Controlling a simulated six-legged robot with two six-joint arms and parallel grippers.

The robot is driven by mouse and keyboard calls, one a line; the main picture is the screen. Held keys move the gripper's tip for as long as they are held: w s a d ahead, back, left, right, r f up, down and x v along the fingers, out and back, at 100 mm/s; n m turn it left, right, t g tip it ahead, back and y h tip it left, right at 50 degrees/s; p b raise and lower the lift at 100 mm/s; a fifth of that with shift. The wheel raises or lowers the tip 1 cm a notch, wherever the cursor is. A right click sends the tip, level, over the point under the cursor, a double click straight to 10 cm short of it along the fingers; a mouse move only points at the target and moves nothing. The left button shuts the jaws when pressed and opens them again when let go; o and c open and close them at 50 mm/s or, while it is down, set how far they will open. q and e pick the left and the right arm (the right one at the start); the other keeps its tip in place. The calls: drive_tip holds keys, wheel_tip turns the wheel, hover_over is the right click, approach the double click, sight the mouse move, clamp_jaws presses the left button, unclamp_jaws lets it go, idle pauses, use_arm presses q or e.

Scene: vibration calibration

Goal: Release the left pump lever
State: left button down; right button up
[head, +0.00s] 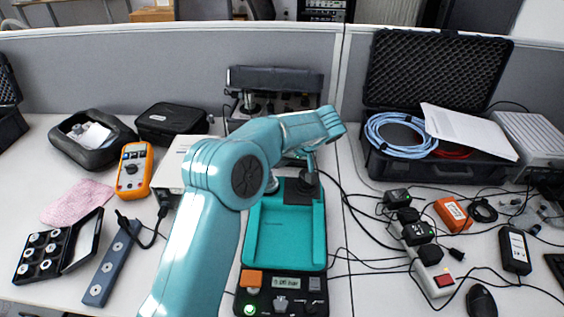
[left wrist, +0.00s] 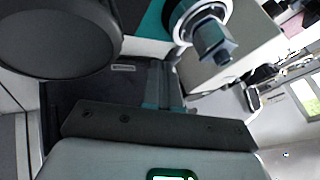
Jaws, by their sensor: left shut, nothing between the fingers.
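The calibration pump (head: 286,235) is a teal and black unit with a lit display and buttons at its front. My left arm comes in from the lower left and reaches over its back end. My left gripper (head: 311,163) points down there, shut and empty, beside a black round part (head: 302,188). My arm covers the pump's left back, so I cannot make out the left lever in the head view. The left wrist view shows a large dark round knob (left wrist: 60,38) and a metal hex fitting (left wrist: 212,40) close by. My right gripper is not in view.
An orange multimeter (head: 134,170) and a box of round weights (head: 45,255) lie to the left. An open black case (head: 432,80) with a blue hose stands at the right. Cables and a power strip (head: 432,272) lie right of the pump. A grey partition (head: 170,65) closes the back.

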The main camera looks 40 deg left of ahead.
use_arm(q)
drive_tip(key=a+n+g, duration=0.1)
drive_tip(key=s+a+n+g+p, duration=0.1)
drive_tip(key=n, duration=0.1)
drive_tip(key=shift+a+r, duration=0.1)
drive_tip(key=shift+a, duration=0.3)
drive_tip(key=shift+s+a+n+g+h, duration=0.4)
drive_tip(key=shift+s+a+n, duration=0.5)
drive_tip(key=shift+s, duration=0.3)
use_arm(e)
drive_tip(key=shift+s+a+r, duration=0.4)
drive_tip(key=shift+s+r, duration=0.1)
use_arm(q)
drive_tip(key=shift+s+a, duration=0.1)
drive_tip(key=shift+s, duration=0.1)
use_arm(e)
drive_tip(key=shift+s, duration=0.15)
use_arm(q)
drive_tip(key=shift+w+r, duration=0.1)
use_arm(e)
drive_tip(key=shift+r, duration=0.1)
